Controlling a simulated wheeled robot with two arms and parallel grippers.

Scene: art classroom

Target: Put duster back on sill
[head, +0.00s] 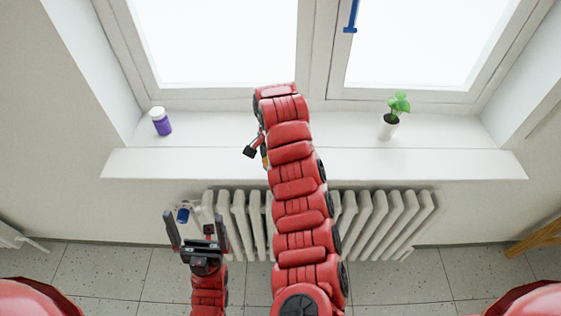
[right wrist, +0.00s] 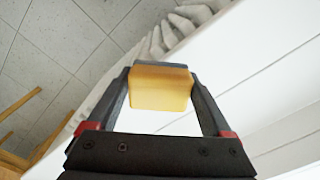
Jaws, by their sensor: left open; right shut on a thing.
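The duster (right wrist: 160,88) is a yellow block with a grey side, held between both fingers of my right gripper (right wrist: 158,80) in the right wrist view. In the head view my right arm reaches up to the white sill (head: 210,162) and hides most of its gripper (head: 254,149); only a dark finger and a sliver of yellow show. The duster overlaps the front edge of the sill in the right wrist view; I cannot tell its height above it. My left gripper (head: 196,232) is open and empty, low in front of the radiator.
A purple jar with a white lid (head: 161,121) stands on the sill at the left. A potted plant (head: 391,118) stands at the right. The sill between my arm and each of them is clear. A white radiator (head: 388,222) is below, windows behind.

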